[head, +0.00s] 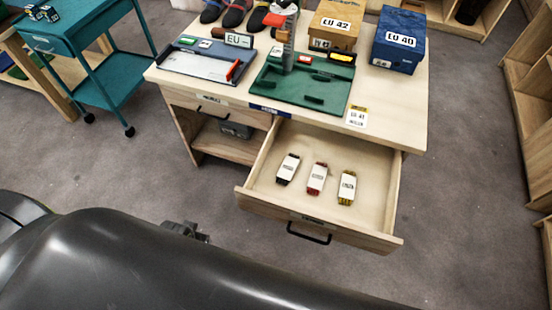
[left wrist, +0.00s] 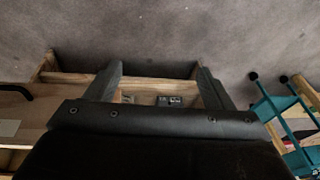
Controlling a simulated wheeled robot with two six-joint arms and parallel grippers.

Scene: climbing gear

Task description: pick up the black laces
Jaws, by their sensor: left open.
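The black laces (head: 288,169) lie in the open drawer, a dark bundle with a white label band, leftmost of three bundles. The red laces (head: 317,178) lie in the middle and the yellow laces (head: 347,187) on the right. My left gripper (left wrist: 159,68) shows in the left wrist view, open, with nothing held between its fingers. It is away from the laces, which I cannot make out in that view. My right gripper is not in view.
The open drawer (head: 262,191) juts from a wooden desk (head: 393,115). On the desk are a green board (head: 330,92), a measuring tray (head: 195,64), shoes and boxes. A teal cart (head: 108,62) stands left. Grey floor is clear right of the drawer. My dark arm fills the foreground.

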